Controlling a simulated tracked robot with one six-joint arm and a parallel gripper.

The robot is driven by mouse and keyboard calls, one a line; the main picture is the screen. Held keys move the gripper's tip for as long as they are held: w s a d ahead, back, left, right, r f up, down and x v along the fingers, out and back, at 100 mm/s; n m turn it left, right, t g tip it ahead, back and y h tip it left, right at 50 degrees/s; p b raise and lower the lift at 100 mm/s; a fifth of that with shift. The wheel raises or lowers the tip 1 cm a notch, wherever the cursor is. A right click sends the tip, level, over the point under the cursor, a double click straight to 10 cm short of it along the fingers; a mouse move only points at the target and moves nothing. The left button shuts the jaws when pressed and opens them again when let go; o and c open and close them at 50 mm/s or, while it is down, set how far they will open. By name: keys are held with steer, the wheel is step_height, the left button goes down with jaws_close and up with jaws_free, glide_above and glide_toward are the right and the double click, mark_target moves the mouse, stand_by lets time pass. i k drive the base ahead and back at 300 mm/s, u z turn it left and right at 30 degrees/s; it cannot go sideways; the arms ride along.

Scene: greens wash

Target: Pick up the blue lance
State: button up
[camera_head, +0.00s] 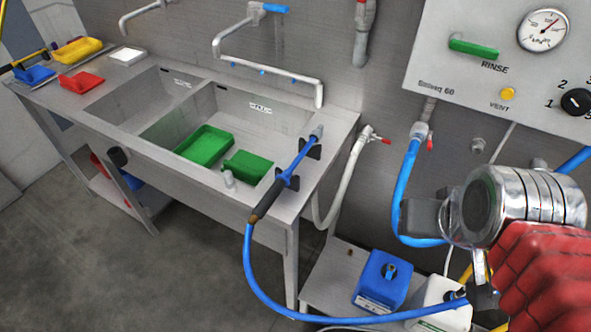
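The blue lance (294,166) lies at a slant across the right-hand ledge of the steel sink (318,195), resting on black holders. Its dark grip end (266,201) points to the front, and a blue hose (248,262) hangs from it and loops down to the right. My gripper (445,240) is at the right, on the end of my chrome wrist and red-sleeved arm. It is well apart from the lance and nothing shows held in it. Its fingers are seen at an angle, so their opening is unclear.
Green trays (204,145) lie in the sink basin. A faucet (268,62) arches over it. A blue container (383,281) and a white one stand on a low shelf below my gripper. A control panel (490,60) and blue wall hose (408,190) are at the right. Floor is clear at front left.

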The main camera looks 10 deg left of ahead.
mark_target(282, 181)
steer(key=z, duration=0.05)
steer(key=k, duration=1.7)
steer(key=u, duration=1.05)
steer(key=i, duration=1.65)
steer(key=u, duration=0.1)
